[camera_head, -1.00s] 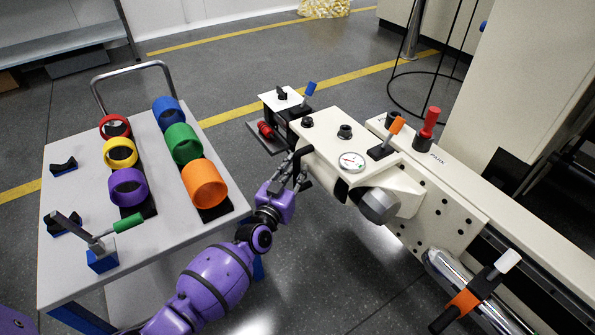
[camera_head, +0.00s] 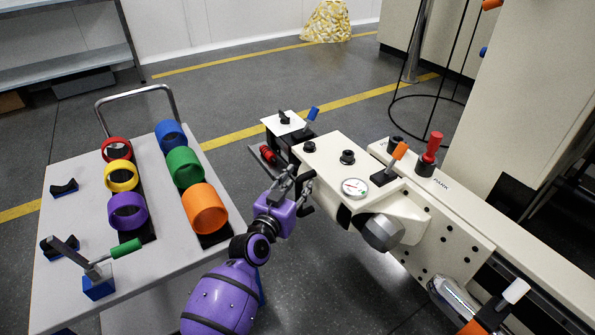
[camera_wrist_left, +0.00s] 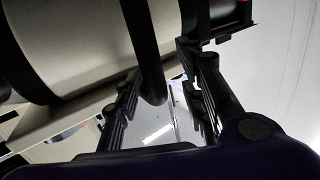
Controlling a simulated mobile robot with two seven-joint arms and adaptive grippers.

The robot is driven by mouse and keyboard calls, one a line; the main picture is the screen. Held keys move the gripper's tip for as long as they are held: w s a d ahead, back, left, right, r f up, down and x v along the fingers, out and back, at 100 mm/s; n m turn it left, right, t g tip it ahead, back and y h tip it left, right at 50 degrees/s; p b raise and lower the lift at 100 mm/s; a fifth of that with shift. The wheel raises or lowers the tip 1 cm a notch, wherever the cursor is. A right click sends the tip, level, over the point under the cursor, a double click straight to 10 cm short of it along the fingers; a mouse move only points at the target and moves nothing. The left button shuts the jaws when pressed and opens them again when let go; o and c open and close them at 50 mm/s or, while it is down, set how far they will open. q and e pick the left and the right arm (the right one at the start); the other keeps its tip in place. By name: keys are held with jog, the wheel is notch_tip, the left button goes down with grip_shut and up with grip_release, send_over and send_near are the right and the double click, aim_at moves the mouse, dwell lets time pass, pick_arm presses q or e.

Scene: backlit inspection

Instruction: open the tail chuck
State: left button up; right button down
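The cream machine (camera_head: 345,165) stands right of centre in the head view, with a dial, an orange-tipped lever (camera_head: 394,160) and a grey round end (camera_head: 383,233). I cannot tell which part is the tail chuck. My left gripper (camera_head: 297,186) is at the machine's near left side, by a black bar handle (camera_head: 306,200). In the left wrist view, a black bar (camera_wrist_left: 146,50) runs down between the two spread fingers of my left gripper (camera_wrist_left: 163,105). The fingers look open around it, with gaps on both sides.
A grey cart (camera_head: 75,225) on the left carries several coloured rings and a green-handled lever (camera_head: 126,248). A red-topped knob (camera_head: 431,150) and a blue-tipped lever (camera_head: 312,115) stand up from the machine. Open floor lies between cart and machine.

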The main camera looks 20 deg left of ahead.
pick_arm(q)
jog(key=shift+t, duration=0.5)
jog(key=r, duration=0.3)
jog(key=w+r, duration=0.1)
jog(key=r, duration=0.1)
jog(key=shift+a+r, duration=0.25)
jog(key=shift+a, duration=0.05)
jog(key=shift+g, duration=0.5)
jog(key=f, duration=0.4)
jog(key=shift+s, duration=0.4)
jog(key=shift+s+d+r, duration=0.1)
jog(key=shift+s, duration=0.1)
jog(key=s+p, duration=0.3)
jog(key=s, duration=0.6)
jog(key=shift+f, duration=0.4)
jog(key=shift+p, duration=0.3)
